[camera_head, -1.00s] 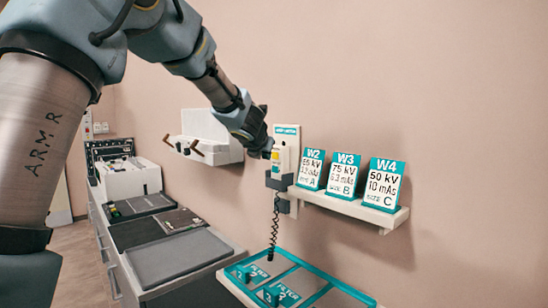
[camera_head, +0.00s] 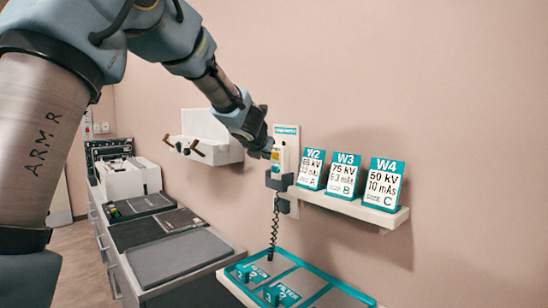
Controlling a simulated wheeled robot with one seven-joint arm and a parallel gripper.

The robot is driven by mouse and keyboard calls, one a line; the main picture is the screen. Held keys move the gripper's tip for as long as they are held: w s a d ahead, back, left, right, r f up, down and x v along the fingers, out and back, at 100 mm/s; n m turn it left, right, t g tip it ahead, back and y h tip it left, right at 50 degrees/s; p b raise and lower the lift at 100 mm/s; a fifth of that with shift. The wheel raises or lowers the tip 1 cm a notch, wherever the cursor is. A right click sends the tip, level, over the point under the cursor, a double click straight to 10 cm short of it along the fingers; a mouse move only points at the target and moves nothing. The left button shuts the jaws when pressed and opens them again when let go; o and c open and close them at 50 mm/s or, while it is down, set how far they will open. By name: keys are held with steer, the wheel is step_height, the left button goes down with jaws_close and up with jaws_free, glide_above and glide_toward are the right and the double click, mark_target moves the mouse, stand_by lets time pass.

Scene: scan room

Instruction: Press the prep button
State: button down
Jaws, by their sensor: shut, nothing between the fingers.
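The prep button is on or by a small white wall unit (camera_head: 286,139) with a teal label on top and a yellow patch on its front. My gripper (camera_head: 270,153) is shut and empty, with its tip right at the yellow patch. I cannot tell whether it touches. My gripper hides part of the unit's left side, and the button itself is too small to make out. A dark holder (camera_head: 279,182) with a hanging coiled cord (camera_head: 275,228) is just below the unit.
A white shelf (camera_head: 345,207) right of the unit carries cards W2 (camera_head: 311,169), W3 (camera_head: 343,175) and W4 (camera_head: 384,185). A teal tray (camera_head: 335,283) with filter pieces lies below. A white wall box (camera_head: 212,132) with brown handles is left. Dark panels (camera_head: 165,222) cover the counter.

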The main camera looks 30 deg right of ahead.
steer(key=shift+d, duration=0.1)
stand_by(0.3)
steer(key=shift+w+d, duration=0.1)
steer(key=shift+d, duration=0.2)
steer(key=shift+w+d+p, duration=0.1)
steer(key=shift+d+p, duration=0.4)
steer(key=shift+p, duration=0.05)
stand_by(0.7)
stand_by(0.3)
steer(key=shift+s+a+b, duration=0.2)
steer(key=shift+a+b, duration=0.35)
steer(key=shift+a, duration=0.35)
steer(key=shift+a, duration=0.15)
steer(key=shift+s+a+b, duration=0.25)
steer(key=shift+a+b, duration=0.35)
steer(key=shift+a, duration=0.6)
steer(key=shift+s+a+b, duration=0.25)
steer(key=shift+a+b, duration=0.35)
steer(key=shift+a, duration=0.55)
